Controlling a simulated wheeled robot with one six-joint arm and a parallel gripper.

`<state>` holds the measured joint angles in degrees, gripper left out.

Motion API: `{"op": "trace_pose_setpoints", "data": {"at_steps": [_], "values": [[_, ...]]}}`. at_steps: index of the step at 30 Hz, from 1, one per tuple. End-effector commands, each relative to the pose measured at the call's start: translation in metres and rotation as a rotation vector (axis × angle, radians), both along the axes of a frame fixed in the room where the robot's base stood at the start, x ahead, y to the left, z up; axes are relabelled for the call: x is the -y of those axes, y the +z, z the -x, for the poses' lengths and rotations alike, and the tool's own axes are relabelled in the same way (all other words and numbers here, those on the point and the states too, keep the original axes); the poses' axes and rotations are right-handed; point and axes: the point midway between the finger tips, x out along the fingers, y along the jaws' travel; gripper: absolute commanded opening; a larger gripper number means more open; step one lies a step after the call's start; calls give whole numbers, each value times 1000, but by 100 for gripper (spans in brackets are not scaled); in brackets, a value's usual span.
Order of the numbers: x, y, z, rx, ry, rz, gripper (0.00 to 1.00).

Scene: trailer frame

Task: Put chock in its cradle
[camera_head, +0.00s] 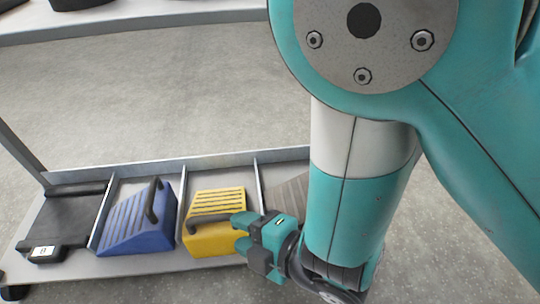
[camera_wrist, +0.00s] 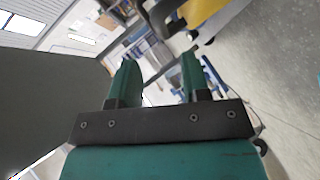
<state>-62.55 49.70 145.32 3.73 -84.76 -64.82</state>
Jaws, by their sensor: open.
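A yellow wedge-shaped chock (camera_head: 218,238) with a ribbed slope and a dark handle sits in a bay of a low grey rack. A blue chock (camera_head: 135,235) of the same kind sits in the bay to its left. My gripper (camera_head: 240,232) is open and empty at the yellow chock's right side, near its handle. In the wrist view my gripper (camera_wrist: 158,65) has its fingers apart with nothing between them. The yellow chock (camera_wrist: 205,10) shows at the top edge there, beyond the fingertips. I cannot tell which piece is the cradle.
A black tray-like piece (camera_head: 70,212) with a white label lies in the rack's left bay. A grey slatted surface (camera_head: 290,192) right of the yellow chock is partly hidden by my arm. Thin upright dividers separate the bays. Open floor (camera_head: 170,90) lies behind the rack.

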Motion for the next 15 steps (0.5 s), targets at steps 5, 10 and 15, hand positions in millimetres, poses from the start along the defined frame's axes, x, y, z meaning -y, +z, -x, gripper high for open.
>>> {"op": "trace_pose_setpoints", "data": {"at_steps": [5,10,15], "values": [[11,12,5,-2,-5,5,43],[23,14,12,-1,-3,5,43],[29,14,15,1,-4,1,43]]}}
